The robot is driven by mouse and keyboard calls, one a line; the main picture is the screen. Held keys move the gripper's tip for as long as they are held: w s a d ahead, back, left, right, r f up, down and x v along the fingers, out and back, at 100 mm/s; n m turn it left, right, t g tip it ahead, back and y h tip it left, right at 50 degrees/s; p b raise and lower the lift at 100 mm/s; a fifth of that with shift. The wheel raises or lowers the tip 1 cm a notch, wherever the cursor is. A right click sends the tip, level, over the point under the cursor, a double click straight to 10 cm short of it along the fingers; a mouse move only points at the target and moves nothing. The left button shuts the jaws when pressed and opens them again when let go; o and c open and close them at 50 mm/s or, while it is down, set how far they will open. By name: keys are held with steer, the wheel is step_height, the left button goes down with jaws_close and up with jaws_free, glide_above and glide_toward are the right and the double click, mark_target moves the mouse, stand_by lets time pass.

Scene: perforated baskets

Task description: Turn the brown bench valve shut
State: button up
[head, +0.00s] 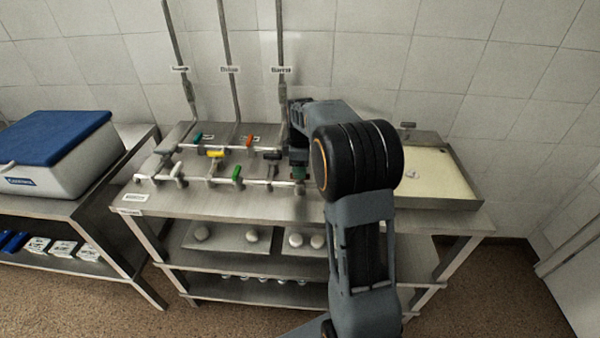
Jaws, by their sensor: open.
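Pipes with small coloured valve handles run across the steel bench (200,208). I make out a teal handle (197,137), an orange one (250,140), a yellow one (215,153), a green one (237,174) and a dark one (272,155). I cannot pick out a brown handle for certain; the dark one is too small to tell, and my arm hides part of the bench. My gripper (299,168) points down at the right end of the pipes, right of the dark handle. It is open; its fingertips are small and partly hidden, and contact cannot be told.
Upright pipes with labels (229,69) rise along the tiled wall behind. A shallow tray (440,203) stands at the bench's right end. A blue-lidded box (55,137) sits on a separate table at left. Round pale items (252,236) lie on the shelf below.

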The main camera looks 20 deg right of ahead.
steer(key=shift+f, duration=1.15)
jaws_close()
